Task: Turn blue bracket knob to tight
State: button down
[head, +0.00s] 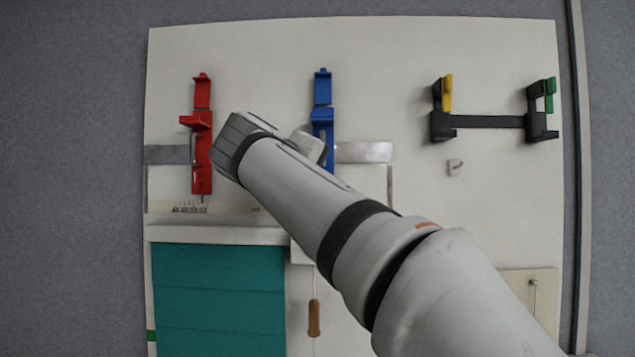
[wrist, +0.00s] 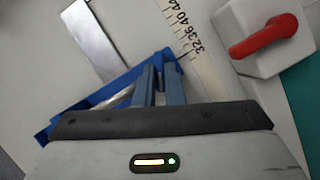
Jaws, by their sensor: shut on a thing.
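The blue bracket (head: 322,90) is mounted upright on the pale board in the head view, with its lower part behind my arm. In the wrist view the blue bracket (wrist: 112,88) runs slantwise behind my gripper (wrist: 160,74). The two fingers reach down to the lower end of the bracket and are shut on its knob. The knob itself is mostly hidden between and behind the fingers, so its turn angle cannot be read. In the head view my arm hides the fingertips.
A red bracket (head: 202,150) is left of my wrist. A black bracket pair (head: 490,121) with yellow and green tabs is at right. A teal blind (head: 218,300) hangs below. The wrist view shows a numbered scale (wrist: 178,22) and a red lever (wrist: 264,36) on a white box close by.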

jog(key=m+y, duration=0.1)
jog(key=m, duration=0.1)
jog(key=m+g+y, duration=0.1)
jog(key=m, duration=0.1)
jog(key=shift+d+r+m+y, duration=0.2)
jog(key=shift+m+y, duration=0.1)
jog(key=shift+m, duration=0.1)
jog(key=m+y, duration=0.3)
jog(key=m, duration=0.1)
jog(key=shift+d+b, duration=0.2)
jog(key=shift+b, duration=0.2)
dwell(0.3)
jog(key=c, duration=1.8)
grip_release()
jog(key=shift+s, duration=0.1)
jog(key=b+v, duration=0.1)
jog(key=v, duration=0.6)
jog(key=shift+s+r, duration=0.25)
jog(key=shift+s, duration=0.05)
